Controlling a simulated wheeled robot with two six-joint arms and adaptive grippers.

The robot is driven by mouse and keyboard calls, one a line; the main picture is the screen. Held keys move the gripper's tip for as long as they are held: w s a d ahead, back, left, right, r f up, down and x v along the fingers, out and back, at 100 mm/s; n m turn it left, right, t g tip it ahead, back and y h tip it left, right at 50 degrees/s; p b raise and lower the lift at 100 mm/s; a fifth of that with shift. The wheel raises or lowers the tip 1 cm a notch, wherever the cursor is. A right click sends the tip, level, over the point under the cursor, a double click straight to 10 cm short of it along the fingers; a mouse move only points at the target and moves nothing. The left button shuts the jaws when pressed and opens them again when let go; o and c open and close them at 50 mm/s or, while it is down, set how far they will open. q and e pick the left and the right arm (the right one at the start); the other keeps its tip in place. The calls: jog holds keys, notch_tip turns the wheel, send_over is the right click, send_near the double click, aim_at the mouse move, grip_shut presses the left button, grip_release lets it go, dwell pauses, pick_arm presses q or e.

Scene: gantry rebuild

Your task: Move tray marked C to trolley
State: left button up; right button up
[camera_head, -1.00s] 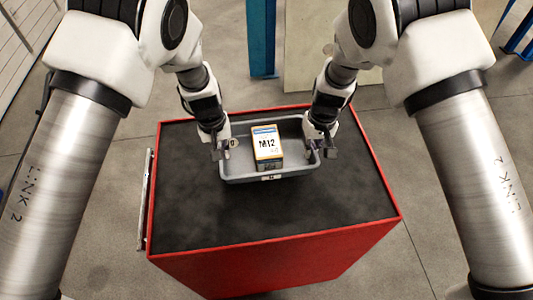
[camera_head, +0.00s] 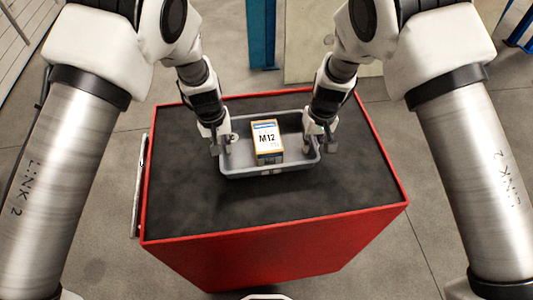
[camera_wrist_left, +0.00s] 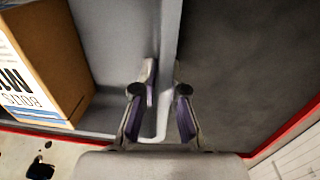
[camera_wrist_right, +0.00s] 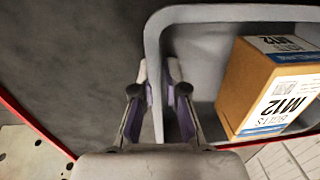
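A grey tray (camera_head: 240,171) holds a box marked M12 (camera_head: 267,140). It is over the dark top of a red unit (camera_head: 290,245); I cannot tell whether it rests there or hangs slightly above. No letter C is readable on it. My left gripper (camera_head: 222,145) is at the tray's left wall, and my right gripper (camera_head: 318,137) is at its right wall. In the left wrist view the fingers (camera_wrist_left: 165,85) close around the tray wall (camera_wrist_left: 172,25). In the right wrist view the fingers (camera_wrist_right: 158,80) do likewise on the opposite wall (camera_wrist_right: 152,40).
The red unit has a metal bar (camera_head: 139,185) along its left side. Its dark top (camera_head: 300,202) is bare around the tray. A blue post (camera_head: 262,35) and a pale panel (camera_head: 310,50) stand behind. Another blue frame (camera_head: 520,30) is at the far right. The grey floor beside the unit is clear.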

pick_arm(q)
jog(key=shift+o, duration=0.4)
pick_arm(e)
jog(key=shift+o, duration=0.4)
jog(key=shift+r, duration=0.1)
pick_arm(q)
jog(key=shift+r, duration=0.15)
pick_arm(e)
jog(key=shift+r, duration=0.15)
pick_arm(q)
notch_tip(320, 180, up, 12)
jog(key=shift+a, duration=0.45)
pick_arm(e)
notch_tip(320, 180, up, 12)
jog(key=d, duration=0.1)
jog(key=shift+w, duration=0.1)
